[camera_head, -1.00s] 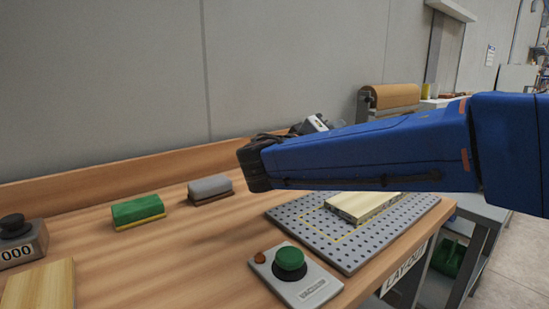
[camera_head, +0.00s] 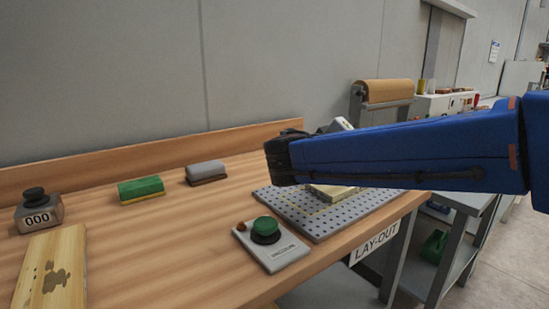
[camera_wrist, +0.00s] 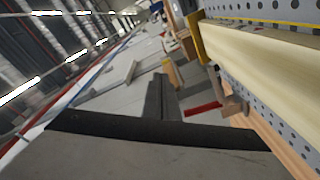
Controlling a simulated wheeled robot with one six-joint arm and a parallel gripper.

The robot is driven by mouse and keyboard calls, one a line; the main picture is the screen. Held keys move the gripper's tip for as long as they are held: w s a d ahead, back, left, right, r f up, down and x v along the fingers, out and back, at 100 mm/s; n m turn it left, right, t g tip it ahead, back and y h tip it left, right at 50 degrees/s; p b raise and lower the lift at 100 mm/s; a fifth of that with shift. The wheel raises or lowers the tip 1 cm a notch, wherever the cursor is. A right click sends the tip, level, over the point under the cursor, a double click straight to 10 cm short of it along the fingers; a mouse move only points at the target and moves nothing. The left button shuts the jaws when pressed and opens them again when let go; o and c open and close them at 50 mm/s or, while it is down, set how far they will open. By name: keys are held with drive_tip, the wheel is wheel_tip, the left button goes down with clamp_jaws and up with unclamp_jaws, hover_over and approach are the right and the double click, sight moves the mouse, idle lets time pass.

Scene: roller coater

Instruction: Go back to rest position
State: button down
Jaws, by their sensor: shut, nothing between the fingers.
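My blue arm stretches across the right half of the head view, its black end over the bench. My gripper (camera_wrist: 161,98) shows in the wrist view as two dark fingers close together, with nothing between them. In the head view I cannot make out its fingers. A pale wooden board (camera_head: 330,191) lies on the grey perforated plate (camera_head: 318,222), partly hidden behind my arm. The board also shows large at the right of the wrist view (camera_wrist: 265,62), beside my gripper and apart from it.
A brown paper roll (camera_head: 386,91) stands behind. Open floor shows at right.

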drive_tip(key=s+d+f+g, duration=0.1)
drive_tip(key=s+d+f, duration=0.1)
drive_tip(key=d, duration=0.1)
drive_tip(key=s+d+f+g+y, duration=0.1)
drive_tip(key=s+d+f, duration=0.1)
drive_tip(key=d+f, duration=0.1)
drive_tip(key=s+d+f+g+y, duration=0.1)
drive_tip(key=s+d+f+g, duration=0.1)
drive_tip(key=d+f, duration=0.1)
drive_tip(key=shift+d, duration=0.15)
drive_tip(key=s+d+f+g+y, duration=0.3)
drive_tip(key=s+d+f, duration=0.2)
drive_tip(key=s+f, duration=0.4)
drive_tip(key=s+a+f+y, duration=0.3)
drive_tip(key=s+f+y, duration=0.1)
drive_tip(key=s+f, duration=0.2)
drive_tip(key=s+a+f+m+y, duration=0.1)
drive_tip(key=s+a+f+y, duration=0.2)
drive_tip(key=s+f, duration=0.3)
drive_tip(key=shift+s+a+y, duration=0.4)
drive_tip(key=shift+s+y, duration=0.15)
drive_tip(key=shift+y, duration=0.25)
